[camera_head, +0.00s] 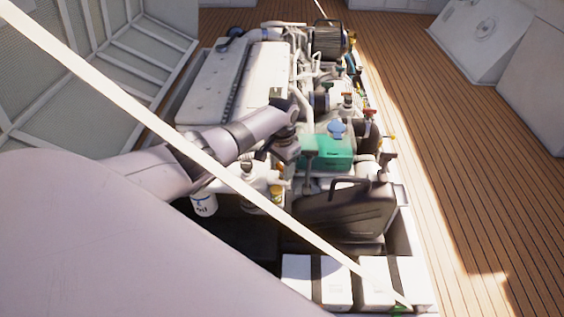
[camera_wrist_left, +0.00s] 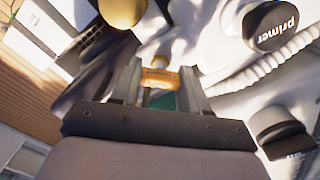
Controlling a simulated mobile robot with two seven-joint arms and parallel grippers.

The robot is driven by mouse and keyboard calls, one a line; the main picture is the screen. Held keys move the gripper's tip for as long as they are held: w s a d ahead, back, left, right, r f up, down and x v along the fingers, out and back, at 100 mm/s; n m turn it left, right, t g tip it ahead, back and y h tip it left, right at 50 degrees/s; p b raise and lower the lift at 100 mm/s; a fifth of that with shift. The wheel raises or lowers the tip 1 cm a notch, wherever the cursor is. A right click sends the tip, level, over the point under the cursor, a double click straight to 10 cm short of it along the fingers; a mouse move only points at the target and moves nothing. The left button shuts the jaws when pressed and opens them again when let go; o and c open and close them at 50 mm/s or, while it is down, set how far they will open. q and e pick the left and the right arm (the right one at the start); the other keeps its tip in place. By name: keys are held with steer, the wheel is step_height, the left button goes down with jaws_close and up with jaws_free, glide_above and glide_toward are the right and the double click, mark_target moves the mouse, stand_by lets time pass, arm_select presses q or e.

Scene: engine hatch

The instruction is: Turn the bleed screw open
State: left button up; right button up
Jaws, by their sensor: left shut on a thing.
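My left gripper (camera_head: 287,165) reaches down into the engine's near end in the head view, where its fingertips are hard to make out. In the left wrist view its two fingers (camera_wrist_left: 160,82) are shut on a small orange piece with tiny lettering (camera_wrist_left: 159,77), which appears to be the bleed screw. A pale round fitting (camera_wrist_left: 161,62) sits just beyond it. How far the screw is turned cannot be told. The bleed screw cannot be made out in the head view. My right gripper is in neither view.
A black "primer" knob (camera_wrist_left: 275,25) and a ribbed white hose (camera_wrist_left: 262,68) lie close right of the fingers. A yellow knob (camera_wrist_left: 122,12) is at upper left. A green box (camera_head: 328,155), black jerrycan (camera_head: 345,212) and white batteries (camera_head: 330,281) stand nearby. The deck (camera_head: 460,165) is clear.

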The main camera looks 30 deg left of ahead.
mark_target(282, 166)
arm_select(q)
steer(key=shift+d+n+p, duration=0.15)
steer(key=shift+n+p, duration=0.15)
steer(key=shift+n, duration=1.2)
steer(key=n, duration=0.2)
steer(key=shift+n+p, duration=0.3)
steer(key=shift+p, duration=0.05)
steer(key=shift+n, duration=1.5)
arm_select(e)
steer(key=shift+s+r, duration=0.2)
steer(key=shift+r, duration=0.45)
arm_select(q)
steer(key=shift+w+n, duration=0.1)
steer(key=shift+n, duration=0.2)
steer(key=o, duration=1.1)
steer(key=shift+c, duration=0.2)
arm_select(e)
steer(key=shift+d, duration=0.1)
arm_select(q)
step_height(282, 166, up, 6)
steer(key=p, duration=0.5)
steer(key=shift+f, duration=0.15)
steer(key=shift+r+p, duration=0.4)
steer(key=shift+r, duration=0.35)
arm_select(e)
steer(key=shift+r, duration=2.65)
